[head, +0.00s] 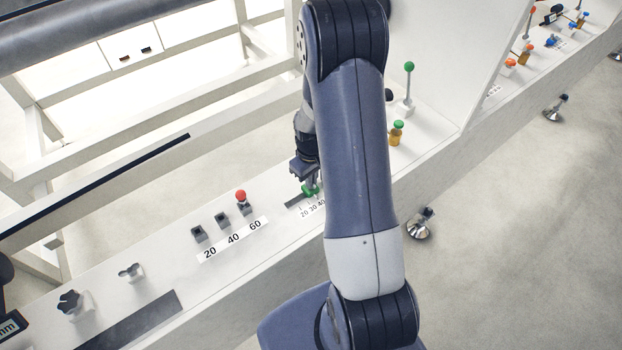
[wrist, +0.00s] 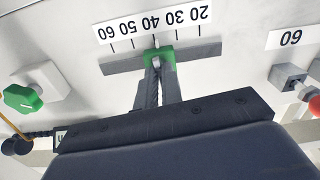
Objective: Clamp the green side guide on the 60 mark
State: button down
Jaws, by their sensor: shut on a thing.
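The green side guide (wrist: 158,56) sits on a dark grey rail in front of a printed scale (wrist: 150,26) running from 20 to 60. Its pointer stands at about the 40 mark in the wrist view; the 60 mark is at the left end there. My gripper (wrist: 156,75) is shut on the guide. In the head view the guide (head: 309,190) shows as a small green piece below my gripper (head: 309,181), and my arm hides part of the scale. A green star knob (wrist: 20,98) on a white block is left of the rail in the wrist view.
A red-topped lever (head: 241,196) stands at the 60 slot of a separate 20-40-60 row. A green-topped lever (head: 409,68) and an amber bottle with a green cap (head: 397,133) stand farther along the ledge. A black star knob (head: 69,303) is nearer.

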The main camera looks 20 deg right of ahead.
jog(key=n+b, duration=0.3)
jog(key=n, duration=0.4)
jog(key=shift+w+d, duration=0.1)
jog(key=n+b, duration=0.1)
jog(key=n, duration=0.4)
jog(key=shift+n, duration=0.4)
jog(key=shift+b, duration=0.3)
jog(key=c, duration=1.6)
grip_release()
jog(key=shift+o, duration=0.2)
jog(key=shift+w+r, duration=0.1)
jog(key=shift+r, duration=0.05)
notch_tip(320, 180, up, 11)
jog(key=shift+f, duration=0.2)
